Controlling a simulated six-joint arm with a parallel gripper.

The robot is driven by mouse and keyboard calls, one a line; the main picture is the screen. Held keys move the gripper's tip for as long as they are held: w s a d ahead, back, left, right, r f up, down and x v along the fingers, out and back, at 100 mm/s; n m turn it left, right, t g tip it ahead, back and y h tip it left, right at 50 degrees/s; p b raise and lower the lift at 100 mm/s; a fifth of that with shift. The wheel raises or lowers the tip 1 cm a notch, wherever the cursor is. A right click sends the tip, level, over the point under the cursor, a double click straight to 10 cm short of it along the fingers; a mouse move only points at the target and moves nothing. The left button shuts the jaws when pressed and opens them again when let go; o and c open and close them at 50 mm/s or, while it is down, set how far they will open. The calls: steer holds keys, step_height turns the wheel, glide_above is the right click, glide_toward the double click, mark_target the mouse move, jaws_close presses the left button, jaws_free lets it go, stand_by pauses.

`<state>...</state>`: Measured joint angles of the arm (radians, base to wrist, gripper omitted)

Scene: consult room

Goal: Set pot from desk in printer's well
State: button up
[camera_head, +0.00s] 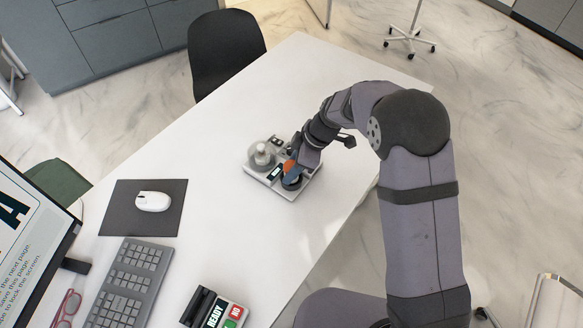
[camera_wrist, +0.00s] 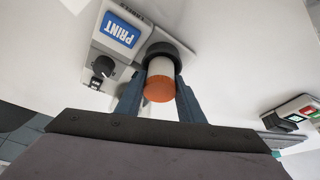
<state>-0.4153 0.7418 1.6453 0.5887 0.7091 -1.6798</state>
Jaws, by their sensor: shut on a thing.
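The pot, white with an orange top (camera_wrist: 159,88), is between my gripper's two fingers (camera_wrist: 160,98) in the wrist view, which are shut on it. Its far end meets the printer's round black well (camera_wrist: 165,51); I cannot tell how deep it sits in there. In the head view the orange top (camera_head: 289,166) shows beside my gripper (camera_head: 293,173), just above the dark well (camera_head: 292,184). The printer (camera_head: 262,182) is a pale flat unit on the white desk, with a clear dome at its left. A blue PRINT label (camera_wrist: 119,31) shows in the wrist view.
A mouse (camera_head: 153,201) on a dark mat, a keyboard (camera_head: 130,285), red glasses (camera_head: 67,308) and a monitor (camera_head: 35,235) are at the left. A small READY/NO unit (camera_head: 220,312) stands at the front. The desk (camera_head: 300,80) behind the printer is clear.

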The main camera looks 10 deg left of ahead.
steer(key=shift+f+b, duration=0.4)
steer(key=shift+b, duration=0.25)
steer(key=shift+s+d+f+b, duration=0.3)
steer(key=shift+f+b, duration=0.3)
steer(key=shift+b, duration=0.25)
stand_by(0.8)
steer(key=o, duration=1.1)
steer(key=shift+a+f, duration=0.1)
steer(key=shift+s, duration=0.1)
steer(key=shift+o, duration=0.2)
steer(key=shift+w+a+r+p, duration=0.15)
steer(key=shift+r+p, duration=0.4)
steer(key=shift+r, duration=0.5)
steer(key=shift+w+a+r+p, duration=0.15)
steer(key=shift+r+p, duration=0.35)
steer(key=shift+r, duration=0.55)
steer(key=shift+d+r+p, duration=0.1)
steer(key=shift+r+p, duration=0.65)
steer(key=shift+r, duration=0.9)
